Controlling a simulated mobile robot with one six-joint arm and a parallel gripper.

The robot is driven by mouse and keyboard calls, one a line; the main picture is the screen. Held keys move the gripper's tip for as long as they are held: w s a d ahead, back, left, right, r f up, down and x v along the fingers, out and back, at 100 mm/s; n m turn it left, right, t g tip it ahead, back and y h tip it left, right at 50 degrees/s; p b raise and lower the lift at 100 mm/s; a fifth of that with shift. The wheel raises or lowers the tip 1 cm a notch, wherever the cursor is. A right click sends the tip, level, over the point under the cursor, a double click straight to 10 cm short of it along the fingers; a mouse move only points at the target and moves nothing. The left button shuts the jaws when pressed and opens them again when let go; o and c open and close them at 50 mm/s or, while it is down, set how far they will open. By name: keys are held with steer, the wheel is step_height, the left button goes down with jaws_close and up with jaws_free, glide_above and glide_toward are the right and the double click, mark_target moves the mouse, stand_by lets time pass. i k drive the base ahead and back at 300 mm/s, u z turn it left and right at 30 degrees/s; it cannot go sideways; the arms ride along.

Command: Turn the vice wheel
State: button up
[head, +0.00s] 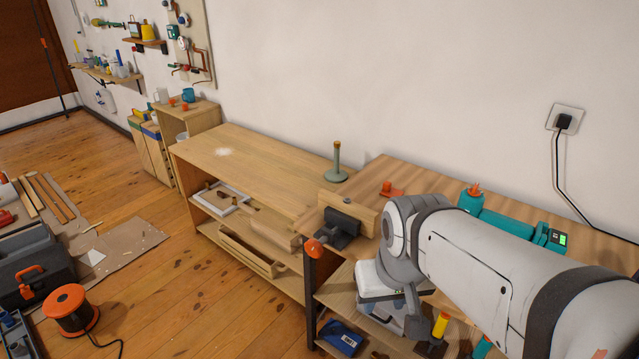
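The vice (343,222) sits at the front left corner of the right workbench (400,172). It has a dark metal body and a pale wooden jaw block. Its orange wheel (313,247) sticks out in front of the bench edge, over the floor side. My white and grey arm reaches in from the lower right, and its bend is just right of the vice. I cannot make out my gripper's fingers; they are out of sight behind or below the arm. Nothing of mine is seen touching the wheel.
A green-grey stand (337,165) and a small orange item (390,189) are behind the vice. A teal tool (495,218) lies behind my arm. Shelves under the bench hold a blue item (340,338). An orange cable reel (70,308) and a toolbox (35,265) stand on the floor at left.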

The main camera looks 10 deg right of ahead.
mark_target(314, 249)
steer(key=u, duration=1.95)
steer(key=i, duration=2.25)
steer(key=z, duration=3.9)
steer(key=i, duration=0.4)
steer(key=u, duration=0.05)
